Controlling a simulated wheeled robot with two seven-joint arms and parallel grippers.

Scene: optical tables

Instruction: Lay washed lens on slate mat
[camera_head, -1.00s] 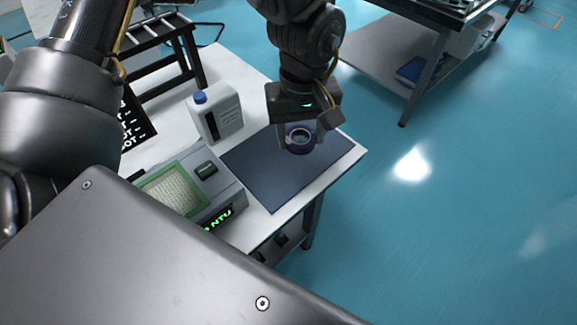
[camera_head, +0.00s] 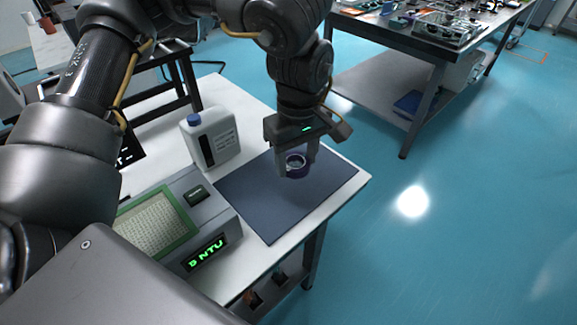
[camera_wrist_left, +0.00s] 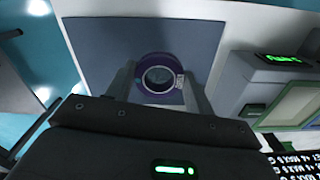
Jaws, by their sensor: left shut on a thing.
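The lens (camera_head: 296,164) is a short, dark purple ring with a pale glass centre. My left gripper (camera_head: 297,170) is shut on it, one finger on each side, over the slate mat (camera_head: 275,218). In the left wrist view the lens (camera_wrist_left: 160,77) sits between the fingertips of the gripper (camera_wrist_left: 158,88), with the mat (camera_wrist_left: 105,40) behind it. I cannot tell whether the lens touches the mat or hangs just above it. The mat lies flat and otherwise bare on the white table. My right gripper is out of view.
A white jug with a blue cap (camera_head: 210,138) stands behind the mat's left corner. A grey device with a green-framed panel and lit display (camera_head: 207,252) is left of the mat. A dark bench (camera_head: 420,45) with a lower shelf stands at back right.

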